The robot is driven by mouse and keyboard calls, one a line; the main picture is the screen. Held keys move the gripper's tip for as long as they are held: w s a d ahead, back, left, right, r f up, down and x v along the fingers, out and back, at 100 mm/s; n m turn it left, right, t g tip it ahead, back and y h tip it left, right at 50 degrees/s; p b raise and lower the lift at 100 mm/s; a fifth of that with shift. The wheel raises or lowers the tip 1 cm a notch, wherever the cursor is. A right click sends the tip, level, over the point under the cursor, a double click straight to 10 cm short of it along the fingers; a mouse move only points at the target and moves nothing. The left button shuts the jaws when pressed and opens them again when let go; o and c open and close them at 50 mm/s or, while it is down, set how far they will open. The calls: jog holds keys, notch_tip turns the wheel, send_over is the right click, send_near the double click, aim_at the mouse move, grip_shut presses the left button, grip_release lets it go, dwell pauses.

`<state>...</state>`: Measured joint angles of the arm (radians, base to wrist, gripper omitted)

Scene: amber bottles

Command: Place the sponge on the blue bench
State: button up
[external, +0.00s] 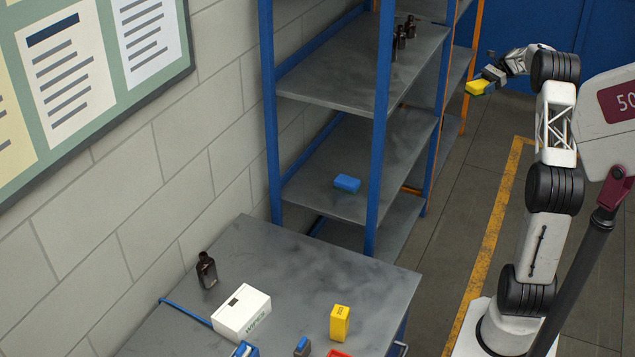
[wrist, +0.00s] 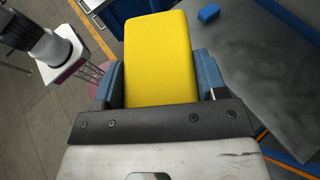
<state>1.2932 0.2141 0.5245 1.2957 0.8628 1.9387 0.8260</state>
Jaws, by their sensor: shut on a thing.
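The sponge (external: 477,88) is a yellow block held at the end of my arm, high in the aisle to the right of the shelving in the external view. In the wrist view the yellow sponge (wrist: 160,55) fills the space between the two blue-grey fingers of my gripper (wrist: 158,80). My gripper (external: 489,80) is shut on it, with nothing under it close by. The blue bench (external: 300,262) has a grey top and some blue frame showing at the lower right; it stands in the foreground, well away from the sponge.
On the bench are a dark bottle (external: 207,270), a white box (external: 241,313), a yellow box (external: 340,323) and smaller items at the front edge. Blue shelving (external: 378,130) rises behind it, holding a blue block (external: 347,183) and dark bottles (external: 399,42). The bench's back right is clear.

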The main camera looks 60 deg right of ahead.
jog(key=s+f+n+g, duration=0.1)
jog(key=s+f, duration=0.3)
jog(key=s, duration=0.2)
jog(key=w+a+f+m+t, duration=0.1)
jog(key=w+a+f, duration=0.3)
jog(key=w+a, duration=0.55)
jog(key=w+a+f+h, duration=0.1)
jog(key=w+a+f, duration=0.4)
jog(key=a, duration=1)
jog(key=w+a+f+m+t, duration=0.1)
jog(key=w+a+f, duration=0.45)
jog(key=a, duration=0.75)
jog(key=s+a+f+n+g+y, duration=0.1)
jog(key=s+a+f+n+g, duration=0.1)
jog(key=a, duration=1.3)
jog(key=s+a+f+n+g+y, duration=0.1)
jog(key=s+a+f+n+g, duration=0.1)
jog(key=a, duration=1.3)
jog(key=s+a+f+n+g+y, duration=0.1)
jog(key=a+f, duration=0.5)
jog(key=a, duration=0.9)
jog(key=shift+s+a+n+g, duration=0.1)
jog(key=shift+s+n+g, duration=0.15)
jog(key=shift+n+g, duration=0.55)
jog(key=shift+s+a+n+g, duration=0.1)
jog(key=shift+s+n+g, duration=0.15)
jog(key=shift+n+g, duration=0.55)
send_over(335, 284)
jog(key=shift+s+f, duration=0.15)
jog(key=shift+f, duration=0.55)
